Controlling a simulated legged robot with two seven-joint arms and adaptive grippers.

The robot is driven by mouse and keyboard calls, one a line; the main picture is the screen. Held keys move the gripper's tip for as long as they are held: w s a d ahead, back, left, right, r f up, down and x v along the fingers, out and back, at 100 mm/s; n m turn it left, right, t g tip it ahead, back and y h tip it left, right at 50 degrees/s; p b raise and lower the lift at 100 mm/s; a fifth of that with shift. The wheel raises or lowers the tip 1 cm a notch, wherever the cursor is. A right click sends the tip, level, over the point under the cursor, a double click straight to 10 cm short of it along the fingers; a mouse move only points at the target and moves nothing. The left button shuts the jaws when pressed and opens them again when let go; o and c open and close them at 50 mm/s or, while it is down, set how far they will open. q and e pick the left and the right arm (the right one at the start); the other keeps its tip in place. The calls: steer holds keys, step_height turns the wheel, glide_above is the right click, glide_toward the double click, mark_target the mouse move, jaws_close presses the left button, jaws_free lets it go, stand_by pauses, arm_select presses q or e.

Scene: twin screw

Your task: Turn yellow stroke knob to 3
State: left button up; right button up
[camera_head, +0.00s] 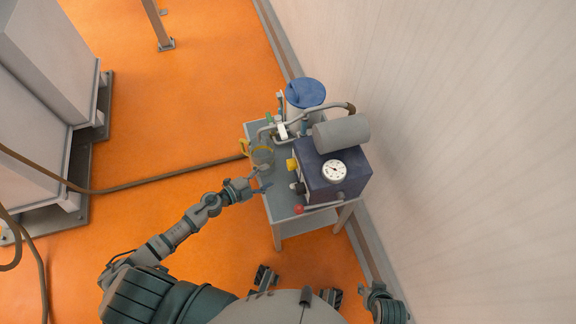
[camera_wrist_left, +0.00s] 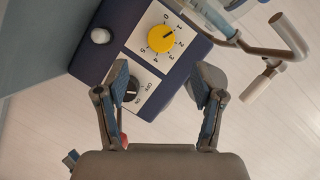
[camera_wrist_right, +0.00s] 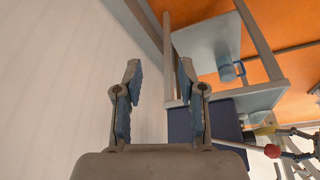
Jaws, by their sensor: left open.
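The yellow stroke knob (camera_wrist_left: 161,38) sits on a white dial plate numbered 0 to 5 on the dark blue box (camera_wrist_left: 192,60). Its dark mark points about at 1. In the head view the yellow knob (camera_head: 292,164) shows on the left face of the box (camera_head: 350,183). My left gripper (camera_wrist_left: 165,80) is open and empty, its fingers spread below the yellow knob in its wrist view and not touching it. The head view shows this left gripper (camera_head: 263,182) left of the box. My right gripper (camera_wrist_right: 159,70) is open and empty, near the wall.
A black ON/OFF knob (camera_wrist_left: 131,91) lies partly behind a left fingertip. A white knob (camera_wrist_left: 101,36) is nearby. A red-tipped lever (camera_head: 299,209), a gauge (camera_head: 334,170), a glass jug (camera_head: 262,156) and a blue-lidded container (camera_head: 306,93) are on or by the grey cart (camera_head: 284,218).

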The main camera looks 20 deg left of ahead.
mark_target(288, 167)
arm_select(q)
steer(key=x, duration=0.9)
steer(key=shift+w+d+b, duration=0.25)
steer(key=shift+w+b, duration=0.1)
arm_select(e)
steer(key=w, duration=0.1)
steer(key=w+t, duration=0.1)
steer(key=shift+w+a+r, duration=0.1)
steer(key=shift+w+a, duration=0.2)
steer(key=shift+a, duration=0.1)
arm_select(q)
steer(key=c, duration=1.1)
steer(key=shift+f, duration=0.1)
steer(key=shift+c, duration=0.2)
steer(key=shift+s, duration=0.1)
arm_select(e)
steer(key=shift+t, duration=0.3)
